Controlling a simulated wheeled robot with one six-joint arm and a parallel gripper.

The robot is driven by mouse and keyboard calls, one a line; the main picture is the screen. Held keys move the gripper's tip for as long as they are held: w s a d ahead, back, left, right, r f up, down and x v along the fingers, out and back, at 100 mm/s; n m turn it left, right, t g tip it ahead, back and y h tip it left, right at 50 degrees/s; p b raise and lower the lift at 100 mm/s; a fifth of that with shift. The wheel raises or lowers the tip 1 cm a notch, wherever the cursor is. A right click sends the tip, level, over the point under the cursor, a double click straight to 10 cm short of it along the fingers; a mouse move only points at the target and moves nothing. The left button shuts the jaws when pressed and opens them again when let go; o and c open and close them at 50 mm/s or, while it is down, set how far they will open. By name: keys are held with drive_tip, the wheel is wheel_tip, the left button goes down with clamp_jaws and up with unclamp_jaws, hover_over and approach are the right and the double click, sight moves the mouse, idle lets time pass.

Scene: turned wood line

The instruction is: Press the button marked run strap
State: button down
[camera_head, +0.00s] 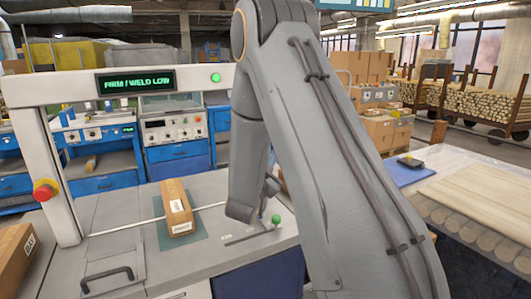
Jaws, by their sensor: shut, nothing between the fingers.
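The strapping machine has a pale arch (60,175) over a grey top. Its dark display (135,82) reads FIRM / WELD LOW in green, and a round green light or button (215,77) is right of it. A green knob (276,218) stands on the table's right side by a slot. I cannot read any button marked run strap. A brown carton (176,208) sits on a green patch, with a pale strap line running to both sides of it. My gripper (270,187) is shut and empty above the table's right part, behind the green knob, partly hidden by my arm.
A red stop button (44,190) on a yellow base is on the arch's left post. A black handle (107,277) is at the table front. Another carton (16,258) is at far left. My arm hides much of the right middle.

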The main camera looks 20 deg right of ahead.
drive_tip(key=shift+w+b, duration=0.3)
drive_tip(key=shift+w, duration=0.85)
drive_tip(key=shift+w, duration=0.1)
idle(1.2)
drive_tip(key=shift+w, duration=0.3)
drive_tip(key=shift+w+a+b, duration=0.1)
drive_tip(key=shift+w+b, duration=0.25)
drive_tip(key=shift+b, duration=0.1)
idle(0.5)
drive_tip(key=shift+s, duration=0.8)
drive_tip(key=s+p, duration=0.1)
drive_tip(key=s, duration=0.4)
idle(0.5)
